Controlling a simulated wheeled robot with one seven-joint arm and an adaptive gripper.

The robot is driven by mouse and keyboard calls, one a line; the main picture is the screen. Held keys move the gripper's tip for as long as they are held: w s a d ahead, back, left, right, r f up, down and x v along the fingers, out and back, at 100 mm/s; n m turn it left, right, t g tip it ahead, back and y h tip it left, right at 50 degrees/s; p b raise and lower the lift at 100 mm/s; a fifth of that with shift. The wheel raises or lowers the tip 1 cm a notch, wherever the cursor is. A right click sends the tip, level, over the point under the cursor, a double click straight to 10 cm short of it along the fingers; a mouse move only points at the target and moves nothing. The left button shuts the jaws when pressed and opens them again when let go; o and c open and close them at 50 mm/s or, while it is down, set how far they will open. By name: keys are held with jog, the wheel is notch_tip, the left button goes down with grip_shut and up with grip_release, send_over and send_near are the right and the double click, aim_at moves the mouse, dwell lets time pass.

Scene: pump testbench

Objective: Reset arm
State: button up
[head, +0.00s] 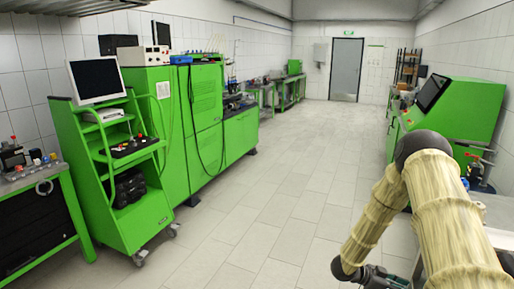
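My arm, in a ribbed tan cover with dark joints, fills the lower right of the head view. It rises from the bottom edge, bends at a dark joint near the right-hand bench, and comes down toward the bottom edge. Only a dark part of my gripper (385,278) shows at the bottom edge, low over the floor side of the picture. Its fingertips are cut off by the frame, so I cannot tell whether it is open or shut or holds anything.
A green wheeled cart (110,180) with a monitor (96,80) and green cabinets (208,125) line the left. A green console (462,108) stands at the right, close behind my arm. The tiled floor (290,190) between is clear to a grey door (346,70).

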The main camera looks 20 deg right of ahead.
jog(key=w+a+f+n+t+y, duration=0.1)
jog(key=a+f+n+t+y, duration=0.1)
jog(key=a+f+n+t, duration=0.45)
jog(key=a+f+n+t+y+b, duration=0.1)
jog(key=a+f+n, duration=0.2)
jog(key=a, duration=0.7)
jog(key=w+a+f+n+t+y, duration=0.1)
jog(key=a+f+n+t+y, duration=0.1)
jog(key=a+f+n+t, duration=0.45)
jog(key=s+a+f+n+g+y, duration=0.2)
jog(key=s+a+n+g+y, duration=0.4)
jog(key=s+a, duration=1.6)
jog(key=shift+s+a+n+g+y+b, duration=0.4)
jog(key=shift+a+g+y, duration=0.1)
jog(key=shift+a+y, duration=0.1)
